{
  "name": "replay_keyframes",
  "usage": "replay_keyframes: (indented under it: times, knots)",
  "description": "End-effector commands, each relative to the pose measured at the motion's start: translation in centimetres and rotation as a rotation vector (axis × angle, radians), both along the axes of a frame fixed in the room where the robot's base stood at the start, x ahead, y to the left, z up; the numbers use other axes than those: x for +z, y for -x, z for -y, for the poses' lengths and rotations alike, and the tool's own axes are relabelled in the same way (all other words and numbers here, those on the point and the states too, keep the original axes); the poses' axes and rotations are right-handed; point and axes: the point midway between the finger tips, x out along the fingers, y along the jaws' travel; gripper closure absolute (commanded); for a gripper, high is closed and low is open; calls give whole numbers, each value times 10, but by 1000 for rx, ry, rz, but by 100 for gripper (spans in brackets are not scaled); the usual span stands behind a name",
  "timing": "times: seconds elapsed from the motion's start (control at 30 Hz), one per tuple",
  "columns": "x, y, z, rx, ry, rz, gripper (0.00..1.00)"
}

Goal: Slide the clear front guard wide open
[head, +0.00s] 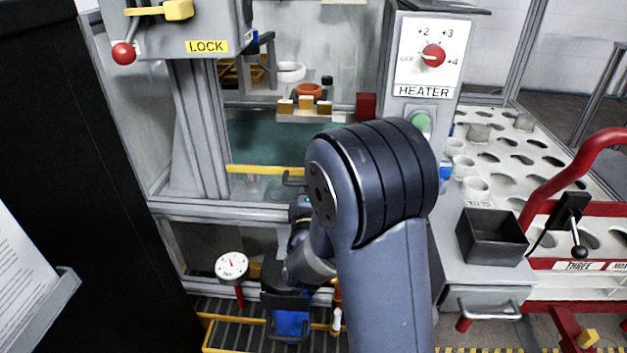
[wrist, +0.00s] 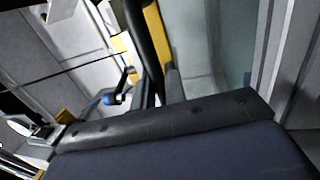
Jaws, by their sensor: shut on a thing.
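The clear front guard (head: 265,140) is a teal-tinted panel on the grey machine, with a yellow strip (head: 265,170) along its lower edge. A dark handle (head: 292,180) sits on that strip near its right end, partly hidden by my arm. In the wrist view, the pale green panel (wrist: 222,45) stands at the upper right, beside the yellow strip (wrist: 155,28) and the dark handle bar (wrist: 144,45). My gripper (wrist: 160,90) is shut on the handle; the contact is partly hidden. In the head view, my arm covers much of the gripper.
A lock box (head: 206,46) with a red-knobbed lever stands upper left. A heater panel (head: 424,90) stands at right. A gauge (head: 231,266) stands low in front. A black bin (head: 490,238) and a red curved handle (head: 575,175) lie to the right.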

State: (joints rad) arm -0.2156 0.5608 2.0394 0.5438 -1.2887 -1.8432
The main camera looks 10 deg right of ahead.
Motion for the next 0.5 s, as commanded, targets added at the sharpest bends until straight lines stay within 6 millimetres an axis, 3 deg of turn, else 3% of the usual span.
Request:
replay_keyframes:
  times: [0.03, 0.2, 0.5]
  knots:
    - [-20, 0, 0, 0, 1, -4, 100]
    - [-42, 0, 0, 1, 1, -4, 100]
    - [-58, 0, 0, 1, 0, -2, 100]
